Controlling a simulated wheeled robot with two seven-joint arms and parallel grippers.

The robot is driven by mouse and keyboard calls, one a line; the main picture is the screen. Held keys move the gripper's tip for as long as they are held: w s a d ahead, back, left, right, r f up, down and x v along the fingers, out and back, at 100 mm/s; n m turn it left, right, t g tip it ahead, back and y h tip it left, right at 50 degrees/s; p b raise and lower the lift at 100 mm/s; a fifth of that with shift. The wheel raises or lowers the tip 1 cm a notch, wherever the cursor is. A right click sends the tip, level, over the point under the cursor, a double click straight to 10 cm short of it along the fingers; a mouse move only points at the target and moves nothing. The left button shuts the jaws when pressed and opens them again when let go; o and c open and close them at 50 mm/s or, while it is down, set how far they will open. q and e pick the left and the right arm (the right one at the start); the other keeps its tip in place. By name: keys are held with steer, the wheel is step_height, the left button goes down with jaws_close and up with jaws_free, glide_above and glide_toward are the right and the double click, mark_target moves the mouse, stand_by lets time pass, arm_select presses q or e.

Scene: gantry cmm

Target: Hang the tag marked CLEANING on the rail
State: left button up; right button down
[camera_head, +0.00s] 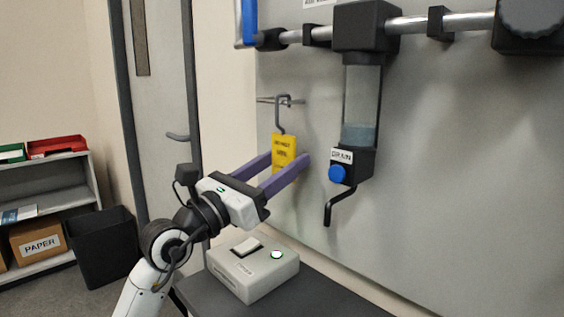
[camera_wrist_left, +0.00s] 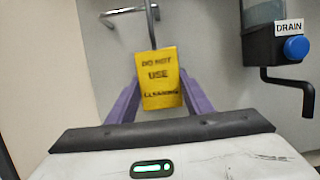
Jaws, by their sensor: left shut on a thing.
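The yellow tag (camera_head: 284,150) has a grey hook rising from its top. In the left wrist view the tag (camera_wrist_left: 158,78) reads DO NOT USE CLEANING and faces the camera, upright. My left gripper (camera_head: 290,160) is shut on the tag, with a purple finger at each side. The short metal rail (camera_head: 272,101) sticks out from the grey panel above the tag. The hook's top (camera_head: 283,97) is at the rail in the head view; whether it rests over the rail or is in front of it, I cannot tell. The rail also shows in the left wrist view (camera_wrist_left: 125,11).
A drain unit (camera_head: 362,120) with a blue button and black crank hangs right of the tag. A white switch box (camera_head: 252,268) with a lit green button stands on the dark table (camera_head: 325,300) below. A bin (camera_head: 102,245) and shelves are far left.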

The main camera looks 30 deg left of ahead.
arm_select(q)
steer(key=o, duration=0.9)
